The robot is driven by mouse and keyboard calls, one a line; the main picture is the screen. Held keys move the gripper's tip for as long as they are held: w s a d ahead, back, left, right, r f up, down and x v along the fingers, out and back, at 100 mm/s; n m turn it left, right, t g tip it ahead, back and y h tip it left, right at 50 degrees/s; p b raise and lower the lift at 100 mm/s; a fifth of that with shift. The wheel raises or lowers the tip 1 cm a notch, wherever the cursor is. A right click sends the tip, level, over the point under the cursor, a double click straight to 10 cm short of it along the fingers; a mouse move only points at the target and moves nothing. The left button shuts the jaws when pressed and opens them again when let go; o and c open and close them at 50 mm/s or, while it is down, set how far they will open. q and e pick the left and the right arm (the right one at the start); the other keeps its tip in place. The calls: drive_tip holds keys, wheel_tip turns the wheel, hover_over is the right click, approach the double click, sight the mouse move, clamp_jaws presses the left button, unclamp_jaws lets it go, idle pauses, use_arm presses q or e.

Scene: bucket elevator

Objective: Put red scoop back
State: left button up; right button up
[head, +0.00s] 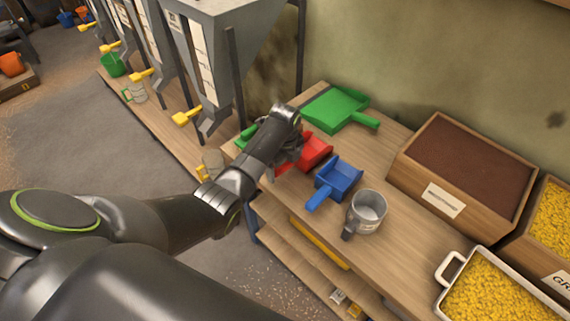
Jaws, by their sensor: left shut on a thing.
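The red scoop (316,149) is on or just above the wooden bench, between the green scoop and the blue scoop. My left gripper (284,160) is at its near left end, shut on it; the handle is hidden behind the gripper. I cannot tell whether the scoop touches the bench top. The green scoop (338,108) lies behind it, and the blue scoop (337,178) lies to its front right. My right gripper is not in view.
A wooden box of brown material (467,165) and a white-rimmed tray of yellow pieces (449,267) are at the right. Grey hoppers (222,30) with yellow handles stand at the back left.

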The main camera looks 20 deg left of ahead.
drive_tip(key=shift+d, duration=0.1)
use_arm(q)
drive_tip(key=o, duration=0.7)
drive_tip(key=shift+f, duration=0.1)
drive_tip(key=shift+o, duration=0.8)
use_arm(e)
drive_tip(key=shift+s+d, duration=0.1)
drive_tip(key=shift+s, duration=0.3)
use_arm(q)
wheel_tip(320, 180, up, 10)
drive_tip(key=shift+r+b, duration=0.15)
drive_tip(key=shift+b, duration=0.5)
wheel_tip(320, 180, up, 2)
drive_tip(key=shift+r+p, duration=0.1)
drive_tip(key=shift+p, duration=0.55)
drive_tip(key=shift+f, duration=0.2)
